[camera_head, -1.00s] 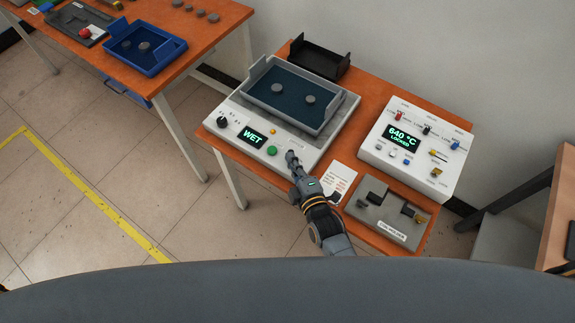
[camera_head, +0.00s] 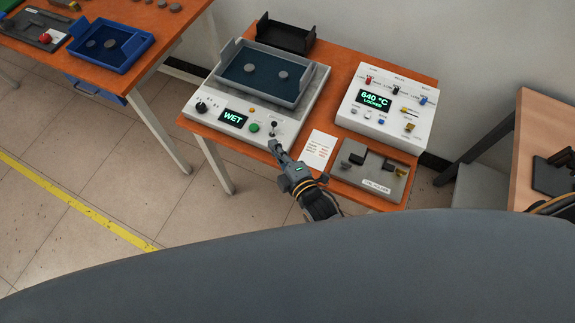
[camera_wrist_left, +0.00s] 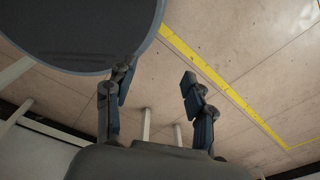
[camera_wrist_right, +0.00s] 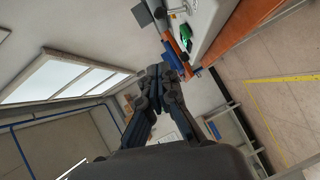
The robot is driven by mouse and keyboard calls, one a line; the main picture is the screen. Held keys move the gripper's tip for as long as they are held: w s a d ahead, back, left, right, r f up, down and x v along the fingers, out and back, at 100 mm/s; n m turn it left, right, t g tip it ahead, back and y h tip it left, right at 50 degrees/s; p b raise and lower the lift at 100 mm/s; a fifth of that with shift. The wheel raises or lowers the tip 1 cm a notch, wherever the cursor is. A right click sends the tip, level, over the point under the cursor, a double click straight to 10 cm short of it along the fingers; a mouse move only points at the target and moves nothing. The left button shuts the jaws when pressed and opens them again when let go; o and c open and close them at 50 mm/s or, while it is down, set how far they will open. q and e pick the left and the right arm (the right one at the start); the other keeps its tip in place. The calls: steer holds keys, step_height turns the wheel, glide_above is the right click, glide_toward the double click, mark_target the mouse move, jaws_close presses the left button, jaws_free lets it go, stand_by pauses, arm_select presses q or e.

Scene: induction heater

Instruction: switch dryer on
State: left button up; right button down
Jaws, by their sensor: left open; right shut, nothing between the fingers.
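The dryer (camera_head: 291,127) is a white box on an orange table, with a grey tray (camera_head: 247,86) holding two grey discs on top. Its dark display (camera_head: 233,118) reads WET in green. The front panel has a black knob (camera_head: 201,106), a small amber light (camera_head: 252,110), a green button (camera_head: 254,127) and a small dark-tipped lever (camera_head: 273,128). I cannot tell the lever's setting. My right gripper (camera_head: 274,146) is shut and empty, just in front of the lever and apparently apart from it. It also shows shut in the right wrist view (camera_wrist_right: 164,71). My left gripper (camera_wrist_left: 156,82) is open and empty above the floor.
A white control box (camera_head: 388,128) reading 640 °C LOCKED stands right of the dryer. A grey fixture (camera_head: 374,178) and a printed card (camera_head: 318,149) lie in front. A black tray (camera_head: 286,35) stands behind. Another orange table with a blue tray (camera_head: 142,48) is at left.

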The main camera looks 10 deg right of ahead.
arm_select(q)
steer(key=shift+w+d+f+b, duration=0.55)
steer(key=shift+w+d, duration=0.15)
steer(key=shift+w, duration=0.2)
arm_select(e)
steer(key=v, duration=0.6)
steer(key=shift+d+r, duration=0.45)
arm_select(q)
steer(key=shift+a, duration=0.15)
arm_select(e)
steer(key=shift+s, duration=0.15)
